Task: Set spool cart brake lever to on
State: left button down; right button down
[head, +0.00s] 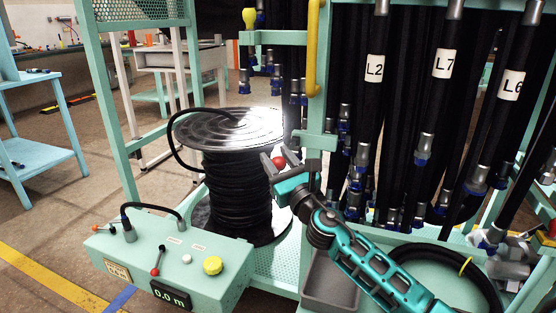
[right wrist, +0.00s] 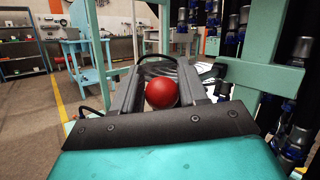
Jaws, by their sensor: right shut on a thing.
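A red ball knob (head: 279,162) sits on the cart's green frame beside the black hose spool (head: 236,190); it looks like the brake lever's knob. My right gripper (head: 277,164) is shut on it, one finger on each side. In the right wrist view the red knob (right wrist: 161,88) lies between the two dark fingers, with the spool behind it. The lever's shaft is hidden, so I cannot tell its setting. My left gripper is not in view.
A green control box (head: 170,262) with a small red-tipped lever, a yellow button and a 0.0 m display stands at front left. Hanging black hoses (head: 430,110) fill the right side. A yellow handle (head: 313,45) is above the knob. A grey bin (head: 328,285) lies below my arm.

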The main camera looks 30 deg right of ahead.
jog(key=shift+a+f, duration=0.1)
jog(key=shift+f, duration=0.75)
jog(key=c, duration=0.7)
grip_release()
jog(key=shift+s+f, duration=0.15)
jog(key=shift+s, duration=0.2)
jog(key=shift+s+r+b+v, duration=0.1)
jog(key=shift+r+b+v, duration=0.2)
jog(key=shift+v, duration=1.7)
jog(key=shift+s+r+b+v, duration=0.15)
jog(key=shift+b+v, duration=0.1)
jog(key=shift+v, duration=1.7)
jog(key=shift+w+r+b+v, duration=0.1)
jog(key=shift+r+b+v, duration=0.2)
jog(key=shift+v, duration=1.7)
